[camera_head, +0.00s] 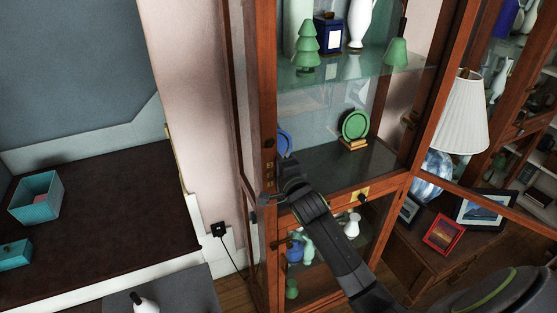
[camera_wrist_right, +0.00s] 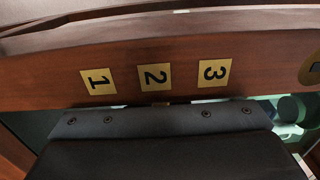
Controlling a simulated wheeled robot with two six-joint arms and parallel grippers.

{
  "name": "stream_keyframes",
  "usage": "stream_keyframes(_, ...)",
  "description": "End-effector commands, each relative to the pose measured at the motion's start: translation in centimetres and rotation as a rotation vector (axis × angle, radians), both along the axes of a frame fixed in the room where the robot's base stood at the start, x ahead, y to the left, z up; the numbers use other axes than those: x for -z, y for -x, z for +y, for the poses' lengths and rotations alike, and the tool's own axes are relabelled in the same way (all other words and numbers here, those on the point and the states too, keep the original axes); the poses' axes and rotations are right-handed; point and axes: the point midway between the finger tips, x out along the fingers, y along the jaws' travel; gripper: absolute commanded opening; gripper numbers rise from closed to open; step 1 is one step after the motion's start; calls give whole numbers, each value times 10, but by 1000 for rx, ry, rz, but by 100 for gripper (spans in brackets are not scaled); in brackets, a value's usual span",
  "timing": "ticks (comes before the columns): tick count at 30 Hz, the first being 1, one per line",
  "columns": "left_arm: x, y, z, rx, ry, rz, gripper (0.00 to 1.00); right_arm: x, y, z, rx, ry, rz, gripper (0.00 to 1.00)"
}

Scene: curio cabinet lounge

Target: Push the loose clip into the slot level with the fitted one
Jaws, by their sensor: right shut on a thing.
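I cannot make out the clips or the slot. My left gripper is out of view.
A green plate (camera_head: 355,124) stands on the cabinet's lower shelf, with a green tree figure (camera_head: 307,48) above. An open glazed door frame (camera_head: 432,120) is to the right, before a lamp (camera_head: 462,112). A dark tabletop (camera_head: 100,225) lies left.

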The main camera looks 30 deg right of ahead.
Motion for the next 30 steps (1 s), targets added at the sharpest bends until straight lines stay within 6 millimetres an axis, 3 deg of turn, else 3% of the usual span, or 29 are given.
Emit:
stream_keyframes(8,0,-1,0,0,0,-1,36,-1,0,3,0,1,-1,0)
stream_keyframes(9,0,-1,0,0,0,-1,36,-1,0,3,0,1,-1,19)
stream_keyframes(14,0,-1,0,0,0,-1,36,-1,0,3,0,1,-1,39)
stream_keyframes(23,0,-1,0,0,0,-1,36,0,1,3,0,0,0,39)
stream_keyframes(30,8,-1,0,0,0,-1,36,2,22,4,0,0,0,39)
